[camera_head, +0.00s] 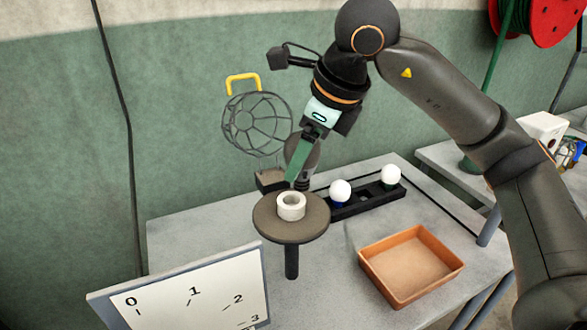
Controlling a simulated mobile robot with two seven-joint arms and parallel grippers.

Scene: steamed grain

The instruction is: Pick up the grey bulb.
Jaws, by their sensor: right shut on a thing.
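The grey bulb (308,162) is in the camera_head view, above the back of the round stand. My right gripper (297,168), with green fingers, comes down from above and is shut on it. A finger covers part of the bulb's globe. The bulb's narrow end (303,184) points down, near the white ring (291,206) on the round stand (262,222); I cannot tell whether it touches anything below. My left gripper is not in view.
A black rack (365,202) holds two white bulbs (340,192) (391,175), with a gap between them. An orange tray (410,264) sits empty at right. A wire cage lamp (257,125) stands behind the gripper. A numbered panel (190,300) is at front left on the grey table (185,235).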

